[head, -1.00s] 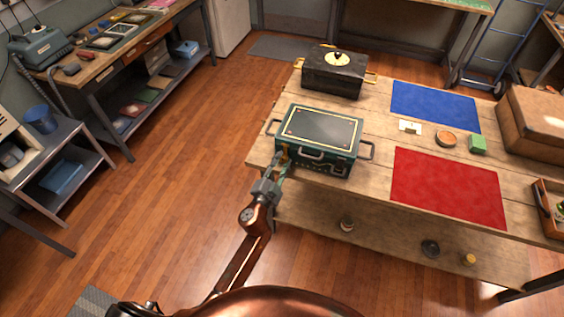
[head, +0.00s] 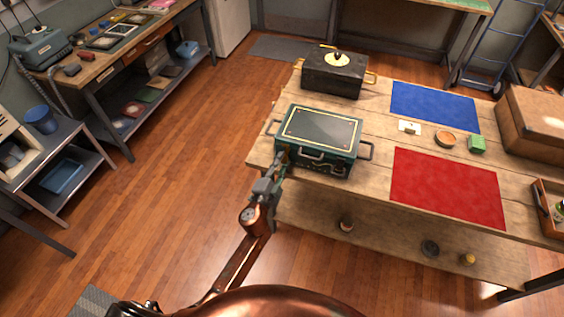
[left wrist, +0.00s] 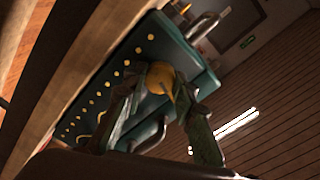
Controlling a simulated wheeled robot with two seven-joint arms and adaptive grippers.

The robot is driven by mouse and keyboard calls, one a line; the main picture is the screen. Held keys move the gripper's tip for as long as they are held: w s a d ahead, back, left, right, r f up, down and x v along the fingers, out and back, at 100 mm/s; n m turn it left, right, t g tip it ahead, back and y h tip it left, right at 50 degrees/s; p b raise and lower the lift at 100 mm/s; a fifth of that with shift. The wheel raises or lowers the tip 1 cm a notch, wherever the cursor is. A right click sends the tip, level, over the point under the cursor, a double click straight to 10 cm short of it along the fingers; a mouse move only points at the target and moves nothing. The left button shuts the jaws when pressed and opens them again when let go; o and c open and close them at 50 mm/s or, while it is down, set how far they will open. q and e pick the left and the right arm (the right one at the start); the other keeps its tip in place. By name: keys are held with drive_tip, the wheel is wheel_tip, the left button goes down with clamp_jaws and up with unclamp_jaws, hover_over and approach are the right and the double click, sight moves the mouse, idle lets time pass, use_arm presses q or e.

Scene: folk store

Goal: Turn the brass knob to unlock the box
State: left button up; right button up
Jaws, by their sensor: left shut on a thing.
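A teal box (head: 325,164) with a dark lid panel edged in yellow stands at the left front of the wooden table. It has a handle on its front and one at each end. My left gripper (head: 281,160) is at the left part of the box's front face. In the left wrist view its fingers close around a round brass knob (left wrist: 160,78) on the teal box (left wrist: 118,66), which is studded with yellow dots. The fingers hide part of the knob. The lid looks closed. My right gripper is not in view.
A black box (head: 333,78) with brass handles stands behind the teal box. A blue mat (head: 435,106) and a red mat (head: 447,186) lie to the right.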

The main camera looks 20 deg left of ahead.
use_arm(q)
drive_tip(key=m, duration=0.3)
drive_tip(key=shift+m, duration=0.4)
drive_tip(key=m+p, duration=0.1)
drive_tip(key=m, duration=0.2)
drive_tip(key=m+p, duration=0.1)
drive_tip(key=m, duration=0.3)
drive_tip(key=shift+d+y, duration=0.1)
drive_tip(key=shift+y, duration=0.2)
drive_tip(key=shift+f+m+p, duration=0.1)
drive_tip(key=shift+m+p, duration=0.35)
drive_tip(key=shift+m, duration=1.25)
drive_tip(key=o, duration=1.2)
drive_tip(key=shift+c, duration=0.2)
